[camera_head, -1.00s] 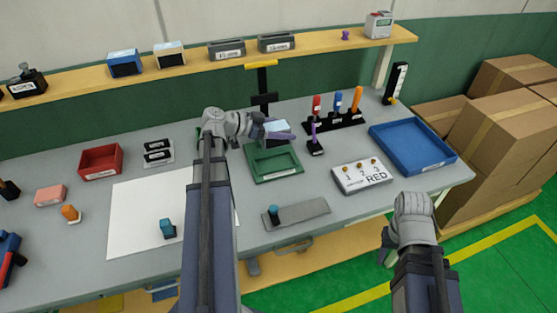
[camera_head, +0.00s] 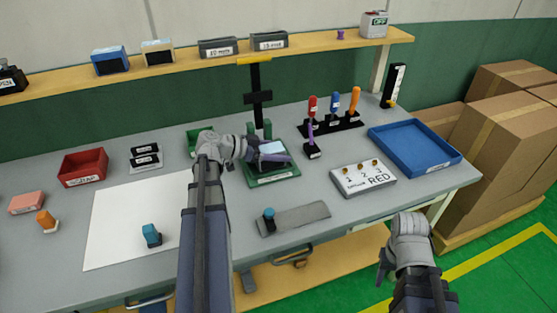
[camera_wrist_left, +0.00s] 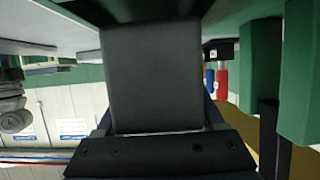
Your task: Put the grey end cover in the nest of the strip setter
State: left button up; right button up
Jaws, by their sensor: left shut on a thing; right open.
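The strip setter has a green base (camera_head: 275,180), green uprights (camera_head: 267,129) and a dark post (camera_head: 256,85) with a yellow handle (camera_head: 255,60). My left gripper (camera_head: 270,152) is shut on the grey end cover, low over the green base. The cover's pale top (camera_head: 272,147) shows between the fingers; its dark grey body (camera_wrist_left: 152,75) fills the middle of the left wrist view. The nest is hidden by gripper and cover, so I cannot tell whether the cover touches it. My right gripper (camera_head: 384,268) is open and empty, off the table's front edge.
A grey plate with a blue-knobbed piece (camera_head: 300,217) lies in front of the setter. A rack of coloured handles (camera_head: 333,123), a numbered board (camera_head: 362,178) and a blue tray (camera_head: 413,147) stand to the right. A white sheet (camera_head: 115,235) and red bin (camera_head: 83,166) lie left.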

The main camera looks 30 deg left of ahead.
pick_arm(q)
jog(key=shift+f, duration=0.7)
jog(key=shift+r, duration=0.15)
pick_arm(e)
jog(key=shift+f, duration=0.55)
jog(key=shift+f, duration=0.1)
pick_arm(q)
jog(key=o, duration=1)
jog(key=shift+f+b, duration=0.2)
jog(key=shift+b, duration=0.1)
jog(key=o, duration=0.5)
jog(key=shift+r, duration=0.1)
